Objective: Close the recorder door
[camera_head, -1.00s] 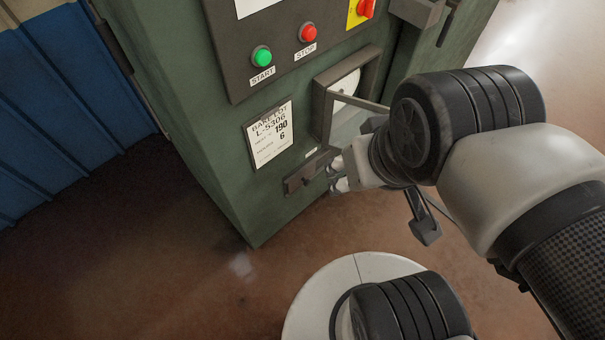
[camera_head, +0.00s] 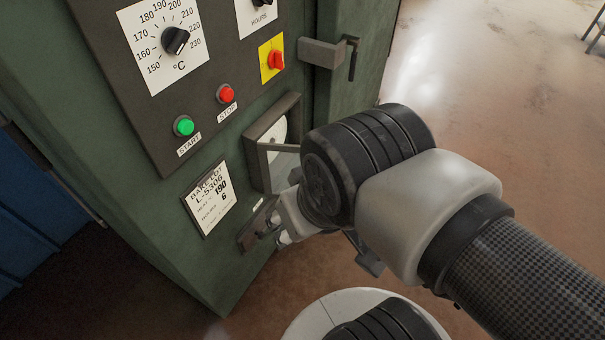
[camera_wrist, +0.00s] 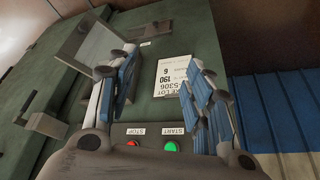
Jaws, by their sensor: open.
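The recorder is a framed recess (camera_head: 253,140) with a white round chart (camera_head: 280,128) in the green cabinet's front. Its glazed, grey-framed door (camera_head: 280,148) stands open, swung out from the cabinet; my wrist hides part of it. In the wrist view the door (camera_wrist: 82,38) is a grey panel left of my fingers. My gripper (camera_head: 277,232) is low in front of the cabinet beside the door, partly hidden by my wrist. In the wrist view my gripper (camera_wrist: 160,66) shows two spread, blue-padded fingers with nothing between them. I cannot tell whether the left finger touches the door.
A dark latch plate (camera_head: 252,225) and a white label card (camera_head: 209,198) are on the cabinet near my gripper. Green start (camera_head: 183,126) and red stop (camera_head: 226,94) buttons are above. A grey handle (camera_head: 322,53) juts out at upper right. Open floor (camera_head: 500,110) lies right.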

